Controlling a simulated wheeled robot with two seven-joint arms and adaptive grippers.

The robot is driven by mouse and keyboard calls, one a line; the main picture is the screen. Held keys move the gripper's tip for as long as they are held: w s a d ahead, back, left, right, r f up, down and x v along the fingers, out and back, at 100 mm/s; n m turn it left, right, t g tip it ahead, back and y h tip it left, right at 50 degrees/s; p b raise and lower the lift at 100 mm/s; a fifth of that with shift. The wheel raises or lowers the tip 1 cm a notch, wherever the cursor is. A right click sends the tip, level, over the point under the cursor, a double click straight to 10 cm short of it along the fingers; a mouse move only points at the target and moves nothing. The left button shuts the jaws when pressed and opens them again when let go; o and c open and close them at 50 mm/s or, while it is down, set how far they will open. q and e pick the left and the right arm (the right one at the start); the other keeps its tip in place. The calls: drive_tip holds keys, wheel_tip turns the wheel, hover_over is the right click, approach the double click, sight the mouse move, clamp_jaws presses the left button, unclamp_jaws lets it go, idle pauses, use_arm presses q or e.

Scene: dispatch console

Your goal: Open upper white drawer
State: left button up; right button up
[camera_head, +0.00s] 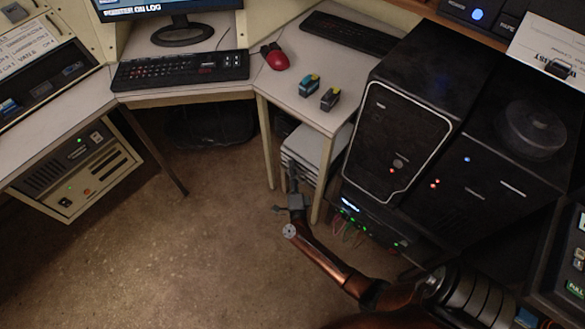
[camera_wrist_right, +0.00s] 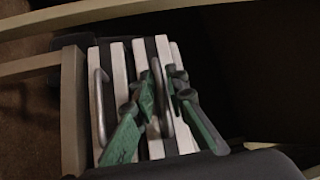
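The white drawer unit (camera_head: 304,152) stands under the desk in the head view, partly hidden by the desktop and a leg. In the right wrist view its white fronts (camera_wrist_right: 119,75) show as upright bands with dark gaps, with two curved metal handles. One handle (camera_wrist_right: 98,108) is at the left, clear of my fingers. The other handle (camera_wrist_right: 160,95) runs between the two green-padded fingers of my right gripper (camera_wrist_right: 162,85). The fingers are close on both sides of it; whether they press on it is unclear. The drawers look shut. The right gripper (camera_head: 291,178) is at the unit's front in the head view.
Desk legs (camera_head: 265,140) and (camera_head: 323,178) stand on either side of the drawer unit. A black computer tower (camera_head: 400,140) and cabling are close at the right. The desktop holds a red mouse (camera_head: 274,57) and a keyboard (camera_head: 180,69). The carpet (camera_head: 190,250) at left is free.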

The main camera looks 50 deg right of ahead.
drive_tip(key=shift+c, duration=0.3)
clamp_jaws()
